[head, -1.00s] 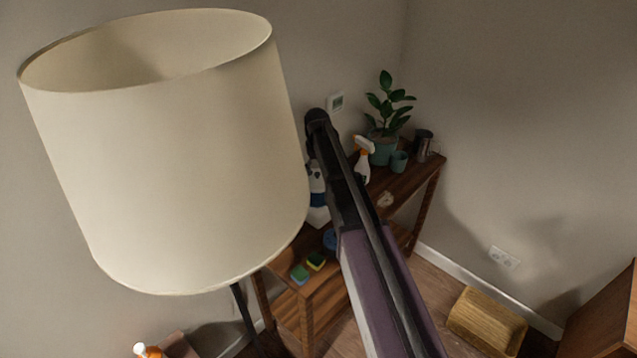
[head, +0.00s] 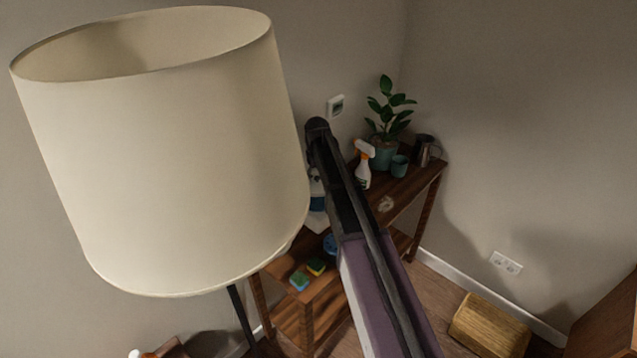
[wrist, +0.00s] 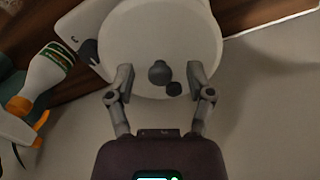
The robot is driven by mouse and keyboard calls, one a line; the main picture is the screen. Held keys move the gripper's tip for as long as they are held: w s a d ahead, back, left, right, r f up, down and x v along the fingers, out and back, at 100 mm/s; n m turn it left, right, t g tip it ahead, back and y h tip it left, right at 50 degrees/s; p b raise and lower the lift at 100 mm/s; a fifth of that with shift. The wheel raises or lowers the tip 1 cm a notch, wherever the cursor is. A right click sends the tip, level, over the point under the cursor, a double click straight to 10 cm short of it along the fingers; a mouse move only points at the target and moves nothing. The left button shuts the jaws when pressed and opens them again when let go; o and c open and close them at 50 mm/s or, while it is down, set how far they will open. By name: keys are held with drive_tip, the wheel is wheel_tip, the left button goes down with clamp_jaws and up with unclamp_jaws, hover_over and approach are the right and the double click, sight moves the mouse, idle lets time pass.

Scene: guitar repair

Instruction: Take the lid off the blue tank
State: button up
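The blue tank (head: 316,203) stands on the wooden shelf, mostly hidden behind my arm in the head view. Only a strip of blue and white shows at the arm's left side. In the wrist view its round white lid (wrist: 140,35) fills the upper middle, with a dark grey knob (wrist: 159,73) on it. My gripper (wrist: 160,72) is open, with one finger on each side of the knob and clear gaps between. The fingertips overlap the lid's lower edge in the picture. In the head view my gripper's fingers are hidden behind the arm.
A spray bottle (head: 363,170), plant pot (head: 384,153), teal cup (head: 399,166) and dark metal jug (head: 423,150) stand on the shelf (head: 410,190). A large lampshade (head: 165,160) fills the left.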

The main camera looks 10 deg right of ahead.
sight(318, 178)
clamp_jaws()
drive_tip(key=shift+r, duration=0.1)
wheel_tip(318, 178, up, 2)
drive_tip(key=p, duration=0.2)
drive_tip(key=shift+r+p, duration=0.25)
drive_tip(key=shift+p, duration=0.1)
drive_tip(key=shift+s+r+p, duration=0.35)
drive_tip(key=shift+r+p, duration=0.25)
drive_tip(key=shift+p, duration=0.05)
drive_tip(key=s+d+r+p, duration=0.1)
drive_tip(key=s+d, duration=0.2)
drive_tip(key=s, duration=1.2)
